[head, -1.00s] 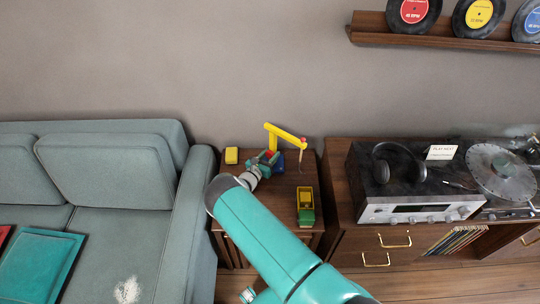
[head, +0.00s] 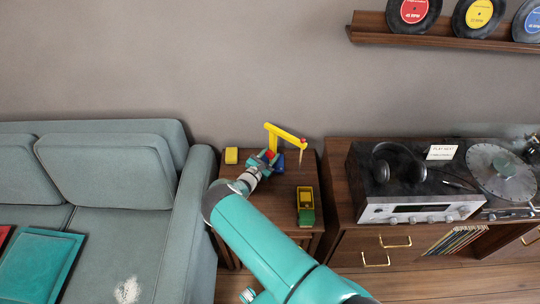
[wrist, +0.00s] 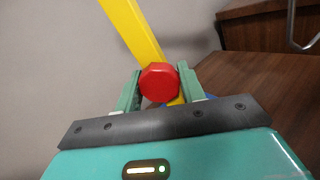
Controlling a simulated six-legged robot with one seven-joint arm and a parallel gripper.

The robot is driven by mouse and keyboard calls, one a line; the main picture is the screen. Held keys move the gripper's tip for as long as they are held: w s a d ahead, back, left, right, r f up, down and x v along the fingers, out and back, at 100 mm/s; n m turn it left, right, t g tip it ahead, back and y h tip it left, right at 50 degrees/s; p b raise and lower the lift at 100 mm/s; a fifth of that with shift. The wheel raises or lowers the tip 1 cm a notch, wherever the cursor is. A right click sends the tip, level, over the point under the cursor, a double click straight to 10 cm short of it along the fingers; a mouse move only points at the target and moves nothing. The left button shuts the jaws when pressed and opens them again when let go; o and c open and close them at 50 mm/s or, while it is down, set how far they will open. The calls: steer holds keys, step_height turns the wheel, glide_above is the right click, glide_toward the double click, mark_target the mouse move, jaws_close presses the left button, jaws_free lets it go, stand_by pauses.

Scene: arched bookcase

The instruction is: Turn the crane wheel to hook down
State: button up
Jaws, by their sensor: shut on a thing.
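The toy crane stands on the small wooden side table, with a yellow mast and jib (head: 286,134) and a blue base (head: 280,168). Its hook line (head: 301,156) hangs from the right end of the jib, above the table; the hook itself is too small to make out clearly. The red crane wheel (wrist: 159,82) is between my fingers in the wrist view, in front of the yellow mast (wrist: 132,30). My gripper (wrist: 158,88) is shut on the wheel, one green finger on each side. In the head view my gripper (head: 264,162) partly hides the crane's base.
A yellow block (head: 231,155) lies at the table's back left. A yellow and green toy truck (head: 306,207) stands on the table's right. The sofa (head: 200,190) is close on the left, the stereo cabinet (head: 345,240) on the right.

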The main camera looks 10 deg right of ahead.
steer(key=o, duration=1)
steer(key=shift+c, duration=0.2)
steer(key=v, duration=1.3)
steer(key=shift+s+a+r, duration=0.1)
steer(key=shift+s+a, duration=0.15)
steer(key=shift+s, duration=0.05)
